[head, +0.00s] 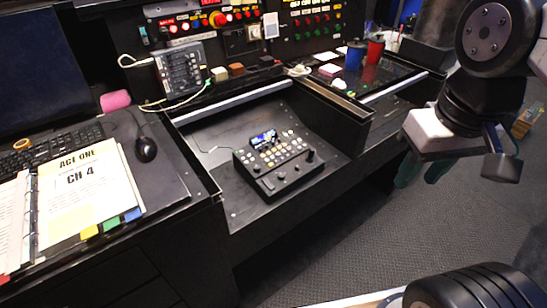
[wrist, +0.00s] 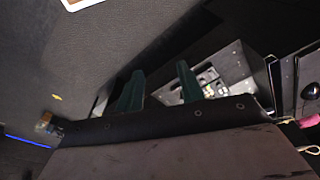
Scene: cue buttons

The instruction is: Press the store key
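A small black control console (head: 290,175) sits in the recessed desk bay in the head view, with a lit blue screen (head: 263,138), several small pale and yellowish keys, knobs and a joystick. The key labels are too small to read, so I cannot tell which is the store key. My gripper (head: 420,176) hangs to the right of the console, over the floor beside the desk, and touches nothing. In the wrist view its two green fingers (wrist: 160,88) stand apart with nothing between them. Part of the desk equipment shows behind the right finger.
An open binder (head: 88,185), a mouse (head: 145,149) and a keyboard (head: 50,145) lie left of the bay. A blue cup (head: 355,55) and a red cup (head: 375,50) stand at the back right. The bay around the console is clear.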

